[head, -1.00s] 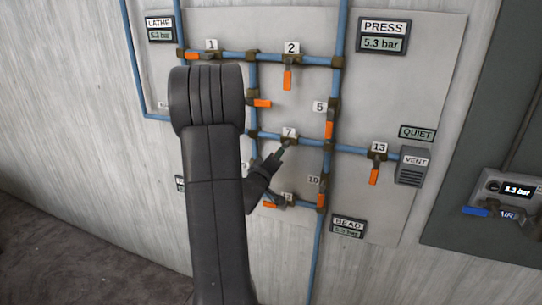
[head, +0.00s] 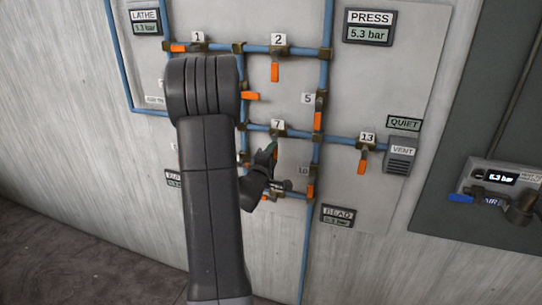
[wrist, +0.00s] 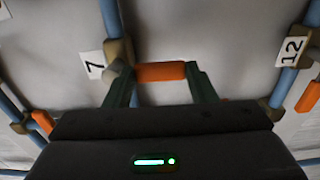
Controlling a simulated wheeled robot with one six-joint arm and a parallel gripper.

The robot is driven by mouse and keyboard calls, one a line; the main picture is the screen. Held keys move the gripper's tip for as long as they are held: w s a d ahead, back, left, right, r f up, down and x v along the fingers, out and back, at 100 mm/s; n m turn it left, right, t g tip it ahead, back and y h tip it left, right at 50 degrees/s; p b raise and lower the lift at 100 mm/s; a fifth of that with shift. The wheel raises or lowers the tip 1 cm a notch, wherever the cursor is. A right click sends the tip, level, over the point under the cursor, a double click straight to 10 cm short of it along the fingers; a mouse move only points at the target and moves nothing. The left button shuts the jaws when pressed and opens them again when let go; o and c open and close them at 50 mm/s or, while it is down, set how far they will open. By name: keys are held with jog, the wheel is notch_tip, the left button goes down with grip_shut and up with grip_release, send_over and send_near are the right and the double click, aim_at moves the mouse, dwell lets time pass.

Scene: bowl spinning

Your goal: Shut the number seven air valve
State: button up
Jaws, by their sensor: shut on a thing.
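The number seven valve has its brass body (head: 277,131) on a blue horizontal pipe, under a white "7" label (head: 278,124). In the wrist view its "7" label (wrist: 94,65) sits beside the brass body (wrist: 117,50). Its orange handle (wrist: 161,71) points away from the body, square across the pipe. My gripper (head: 272,150) is just below the valve in the head view. In the wrist view its two green fingers (wrist: 160,80) are shut on the handle, one at each end. In the head view, the gripper mostly hides that handle.
Valve 13 (head: 363,155) and valve 2 (head: 276,61) have handles hanging down. Valve 5's orange handle (head: 318,121) is to the right of my gripper. A vent box (head: 400,155) is farther right. The PRESS gauge (head: 369,27) reads 5.3 bar. My arm covers part of the board's left side.

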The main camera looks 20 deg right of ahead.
dwell(0.4)
jog(key=o, duration=1.4)
jog(key=b+v, duration=0.3)
jog(key=v, duration=1)
jog(key=shift+s+a, duration=0.25)
jog(key=shift+s, duration=0.1)
jog(key=shift+w+d, duration=0.1)
jog(key=p+x, duration=0.3)
jog(key=x, duration=1)
jog(key=shift+w+d, duration=0.2)
jog(key=shift+w, duration=0.05)
